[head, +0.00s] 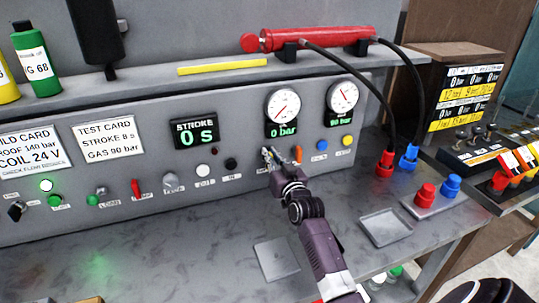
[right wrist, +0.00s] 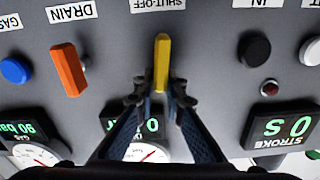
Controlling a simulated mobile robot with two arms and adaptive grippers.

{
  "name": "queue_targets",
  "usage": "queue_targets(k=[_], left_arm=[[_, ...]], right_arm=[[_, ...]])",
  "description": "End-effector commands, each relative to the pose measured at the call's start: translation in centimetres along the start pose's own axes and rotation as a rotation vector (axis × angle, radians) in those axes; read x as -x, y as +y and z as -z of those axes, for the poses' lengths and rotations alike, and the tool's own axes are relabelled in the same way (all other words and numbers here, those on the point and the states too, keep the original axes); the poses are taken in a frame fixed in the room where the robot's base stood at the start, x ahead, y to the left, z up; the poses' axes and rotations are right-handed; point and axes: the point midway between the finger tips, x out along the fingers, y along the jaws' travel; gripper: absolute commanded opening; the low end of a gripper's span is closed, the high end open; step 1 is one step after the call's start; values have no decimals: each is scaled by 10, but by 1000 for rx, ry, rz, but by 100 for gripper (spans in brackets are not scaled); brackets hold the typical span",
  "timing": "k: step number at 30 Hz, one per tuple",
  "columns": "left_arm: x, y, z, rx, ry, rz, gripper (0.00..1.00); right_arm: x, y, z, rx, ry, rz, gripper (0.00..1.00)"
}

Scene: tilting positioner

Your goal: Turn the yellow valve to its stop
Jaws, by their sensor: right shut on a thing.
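The yellow valve handle (right wrist: 162,58), a flat bar, stands upright in the right wrist view under a SHUT-OFF label. My right gripper (right wrist: 161,97) is shut on its lower end, with one fingertip on each side. In the head view my right gripper (head: 270,156) reaches the panel below the 0 bar gauge (head: 283,106) and largely hides the valve. My left gripper is in neither view.
The orange DRAIN lever (right wrist: 68,70) sits close beside the yellow handle. A black knob (right wrist: 254,50) is on the other side. Two hoses end in red (head: 385,163) and blue (head: 408,158) couplings. An empty tray (head: 386,227) lies on the bench.

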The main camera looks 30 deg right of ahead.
Motion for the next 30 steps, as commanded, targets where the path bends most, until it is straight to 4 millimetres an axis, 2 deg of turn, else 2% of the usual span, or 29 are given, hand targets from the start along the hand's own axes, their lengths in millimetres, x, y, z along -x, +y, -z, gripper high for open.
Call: queue_targets(k=[12,30], left_arm=[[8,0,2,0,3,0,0],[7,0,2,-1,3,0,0]], right_arm=[[0,10,-2,-370,-2,-1,0],[0,21,-12,-941,-2,-1,0]])
